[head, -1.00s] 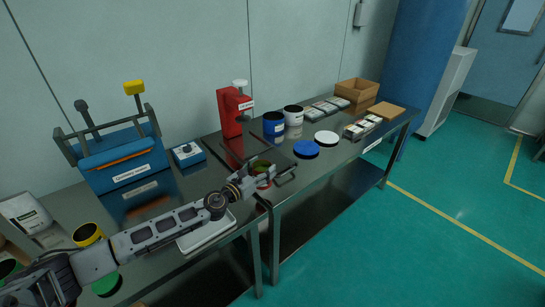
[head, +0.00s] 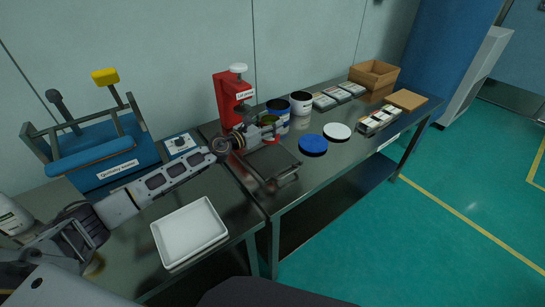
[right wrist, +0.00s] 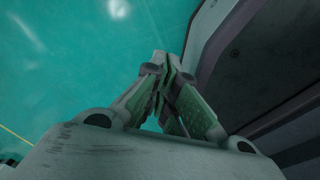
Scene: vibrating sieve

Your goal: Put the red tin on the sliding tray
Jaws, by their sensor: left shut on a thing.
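The red tin (head: 271,138) is mostly hidden by my left gripper (head: 266,131), which is shut on it. Only a small red part and its dark yellowish open top show in the head view. The sliding tray (head: 272,163) is a dark flat plate with a handle at its front, at the foot of the red press (head: 230,104). The tin is over the back part of the tray; I cannot tell whether it touches. My right gripper (right wrist: 163,67) is shut and empty in the right wrist view, above the green floor.
A blue tin (head: 279,112) and a white tin (head: 301,103) stand close behind my left gripper. Blue (head: 313,145) and white (head: 337,131) lids lie to the right. A white tray (head: 189,232) is in front. A blue sieve machine (head: 108,160) stands at the left.

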